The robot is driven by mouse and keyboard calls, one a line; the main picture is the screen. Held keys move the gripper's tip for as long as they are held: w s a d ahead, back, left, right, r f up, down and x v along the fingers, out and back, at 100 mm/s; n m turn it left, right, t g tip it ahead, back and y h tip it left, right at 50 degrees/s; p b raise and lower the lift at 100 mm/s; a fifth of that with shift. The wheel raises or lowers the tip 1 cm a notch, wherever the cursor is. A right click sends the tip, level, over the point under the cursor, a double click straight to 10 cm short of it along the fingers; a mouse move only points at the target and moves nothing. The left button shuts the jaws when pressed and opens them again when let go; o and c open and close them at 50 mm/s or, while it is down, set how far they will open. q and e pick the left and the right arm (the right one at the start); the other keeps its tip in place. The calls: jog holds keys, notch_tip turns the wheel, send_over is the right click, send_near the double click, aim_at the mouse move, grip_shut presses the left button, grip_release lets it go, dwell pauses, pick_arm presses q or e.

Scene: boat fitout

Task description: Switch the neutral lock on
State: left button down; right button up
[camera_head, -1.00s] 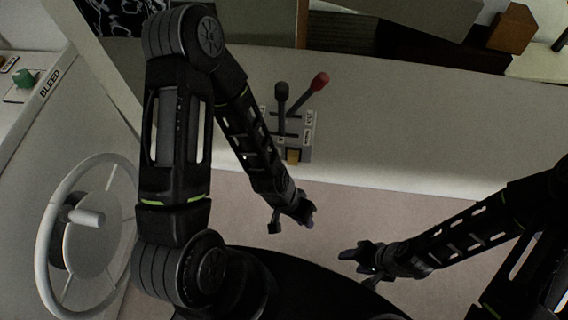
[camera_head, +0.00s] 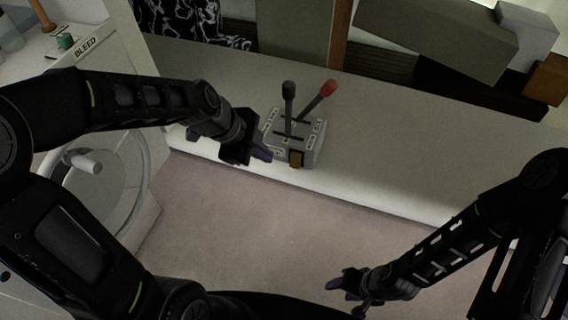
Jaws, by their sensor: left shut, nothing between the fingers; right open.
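The grey control box (camera_head: 310,146) sits on the front edge of the pale counter. It carries a black-knobbed lever (camera_head: 289,108) and a red-knobbed lever (camera_head: 318,101), the red one leaning to the right. My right gripper (camera_head: 338,284) is open and empty, low over the floor.
A white wheel with a handle (camera_head: 88,163) stands at the left, partly behind my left arm. A panel marked BLEED with a green knob (camera_head: 66,41) is at the upper left. Grey boxes (camera_head: 440,40) lie at the back right. The counter right of the control box is clear.

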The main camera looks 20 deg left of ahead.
pick_arm(q)
jog(key=shift+d+f, duration=0.1)
jog(key=shift+f, duration=0.05)
send_near(294, 167)
notch_tip(294, 167, down, 2)
jog(key=s+d, duration=0.1)
jog(key=s, duration=0.1)
jog(key=w+f, duration=0.1)
jog(key=w+p, duration=0.1)
jog(key=w+d+f+p, duration=0.1)
jog(key=shift+w+f, duration=0.3)
jog(key=shift+w, duration=0.1)
